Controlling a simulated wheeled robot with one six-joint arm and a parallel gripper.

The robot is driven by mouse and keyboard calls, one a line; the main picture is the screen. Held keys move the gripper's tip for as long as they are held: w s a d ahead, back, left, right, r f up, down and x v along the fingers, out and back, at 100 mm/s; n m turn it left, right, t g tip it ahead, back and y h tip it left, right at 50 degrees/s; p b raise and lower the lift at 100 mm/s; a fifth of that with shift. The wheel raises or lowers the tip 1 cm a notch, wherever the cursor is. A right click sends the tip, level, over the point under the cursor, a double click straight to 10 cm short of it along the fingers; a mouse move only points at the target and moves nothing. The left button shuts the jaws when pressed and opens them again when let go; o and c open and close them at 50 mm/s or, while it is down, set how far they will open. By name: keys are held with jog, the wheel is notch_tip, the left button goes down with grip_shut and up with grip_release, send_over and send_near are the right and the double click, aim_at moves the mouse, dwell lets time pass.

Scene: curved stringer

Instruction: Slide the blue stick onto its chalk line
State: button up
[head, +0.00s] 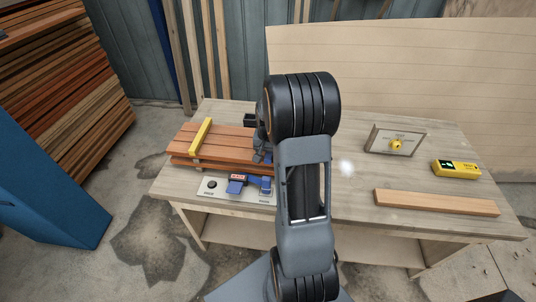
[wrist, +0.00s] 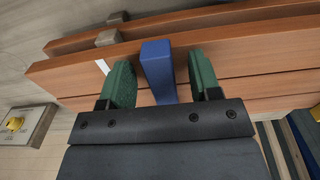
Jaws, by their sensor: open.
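The blue stick (wrist: 158,68) lies across the reddish wooden boards (wrist: 230,62) in the wrist view. My gripper (wrist: 162,80) is open, with one green finger on each side of the stick and a visible gap on both sides. In the head view my gripper (head: 262,150) is over the right end of the board stack (head: 182,150), partly hidden by my arm.
A yellow stick (head: 201,135) lies across the boards' left part. A panel with blue-handled parts (head: 238,186) lies in front. Bare bench top (head: 350,190) lies between.

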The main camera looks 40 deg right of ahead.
jog(key=c, duration=1)
jog(key=shift+s+d, duration=2.15)
jog(key=shift+d, duration=0.1)
jog(key=o, duration=1)
jog(key=shift+r, duration=0.15)
notch_tip(320, 180, up, 12)
